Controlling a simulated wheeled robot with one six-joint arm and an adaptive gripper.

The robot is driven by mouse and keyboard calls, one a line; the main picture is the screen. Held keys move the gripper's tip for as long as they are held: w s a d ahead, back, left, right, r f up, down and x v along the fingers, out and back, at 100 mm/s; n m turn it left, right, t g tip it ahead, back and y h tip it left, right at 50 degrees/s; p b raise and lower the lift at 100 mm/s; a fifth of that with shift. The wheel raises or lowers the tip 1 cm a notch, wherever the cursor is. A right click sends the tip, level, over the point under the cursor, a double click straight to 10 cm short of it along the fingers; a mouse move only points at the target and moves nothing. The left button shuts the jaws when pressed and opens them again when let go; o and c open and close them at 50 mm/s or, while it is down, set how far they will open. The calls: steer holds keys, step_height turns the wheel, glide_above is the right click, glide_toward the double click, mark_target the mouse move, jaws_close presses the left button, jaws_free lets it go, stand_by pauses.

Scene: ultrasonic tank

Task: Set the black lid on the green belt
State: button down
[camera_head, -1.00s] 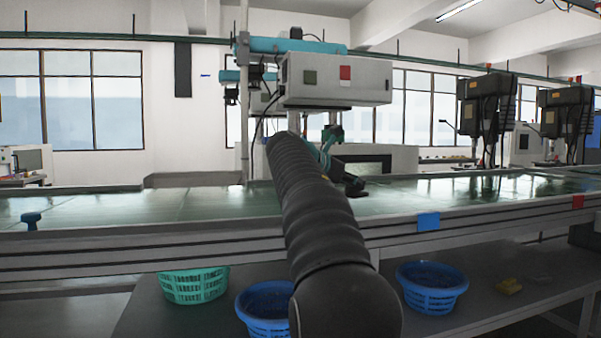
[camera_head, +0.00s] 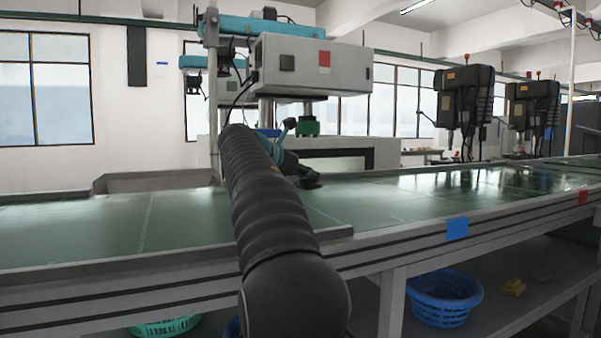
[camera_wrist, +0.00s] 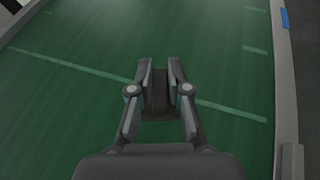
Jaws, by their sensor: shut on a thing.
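The green belt (camera_head: 400,195) runs across the head view and fills most of the wrist view (camera_wrist: 70,110), with pale lines across it. My gripper (camera_wrist: 160,72) is over the belt, its two fingers closed on a dark piece, which I take to be the black lid (camera_wrist: 159,98). Only a narrow part of the lid shows between the fingers. In the head view my arm hides most of the gripper, and a small dark shape shows past the arm, low over the belt. I cannot tell whether the lid touches the belt.
The belt has a raised metal edge with a blue tag (camera_head: 457,229) and a red tag (camera_head: 583,197). A grey box on a post (camera_head: 315,65) stands behind my arm. A blue basket (camera_head: 443,298) sits on the shelf below. The belt around my gripper looks clear.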

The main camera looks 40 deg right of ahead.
mark_target(309, 214)
steer(key=shift+s+d+f, duration=0.1)
steer(key=shift+s+f, duration=0.05)
steer(key=shift+f, duration=2.95)
steer(key=shift+f, duration=0.3)
steer(key=c, duration=1)
jaws_free()
steer(key=shift+c, duration=0.2)
